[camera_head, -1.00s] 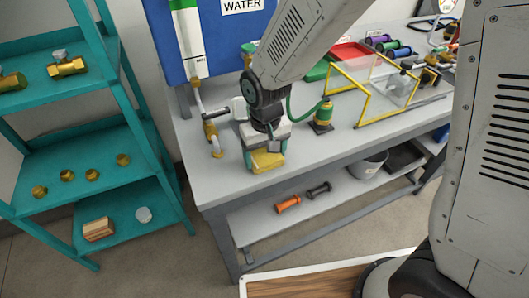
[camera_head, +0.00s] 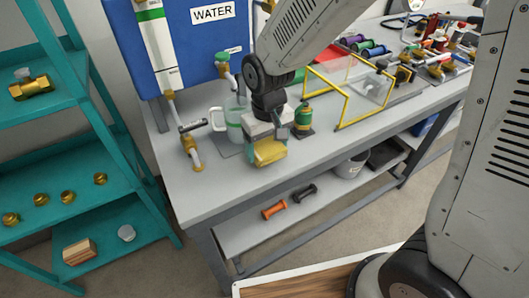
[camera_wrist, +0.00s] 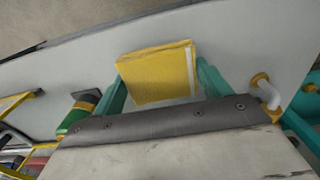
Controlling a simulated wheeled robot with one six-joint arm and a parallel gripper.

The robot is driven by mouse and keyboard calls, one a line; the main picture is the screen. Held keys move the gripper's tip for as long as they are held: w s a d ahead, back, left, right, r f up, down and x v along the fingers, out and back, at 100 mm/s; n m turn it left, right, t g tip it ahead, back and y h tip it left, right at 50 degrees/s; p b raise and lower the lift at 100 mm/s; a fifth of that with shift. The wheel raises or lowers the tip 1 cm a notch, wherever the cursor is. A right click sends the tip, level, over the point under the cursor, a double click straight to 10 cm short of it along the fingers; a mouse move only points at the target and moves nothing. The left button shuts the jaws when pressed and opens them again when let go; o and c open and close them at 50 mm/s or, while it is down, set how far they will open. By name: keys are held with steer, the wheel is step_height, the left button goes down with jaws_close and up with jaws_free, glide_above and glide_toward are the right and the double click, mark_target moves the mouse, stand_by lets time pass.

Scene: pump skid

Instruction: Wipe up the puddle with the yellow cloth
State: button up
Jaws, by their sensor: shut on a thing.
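The yellow cloth (camera_head: 269,152) is a folded yellow block with a pale edge, held below my gripper over the near left part of the bench top. In the wrist view the yellow cloth (camera_wrist: 157,74) sits between the two teal fingers of my gripper (camera_wrist: 160,82), which is shut on it. In the head view my gripper (camera_head: 268,141) is largely hidden by its own body. Whether the cloth touches the bench is unclear. I cannot make out a puddle in either current view; my gripper and the cloth cover part of the bench.
Close by on the bench (camera_head: 200,195) stand a clear jug (camera_head: 236,122), a brass-and-white pipe outlet (camera_head: 193,150) and a green-and-brass fitting (camera_head: 303,120). A yellow-framed clear guard (camera_head: 352,88) is to the right. Teal shelves (camera_head: 45,115) stand left. The bench's front left is clear.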

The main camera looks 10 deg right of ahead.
steer(key=shift+r, duration=2.35)
steer(key=shift+s+a, duration=0.1)
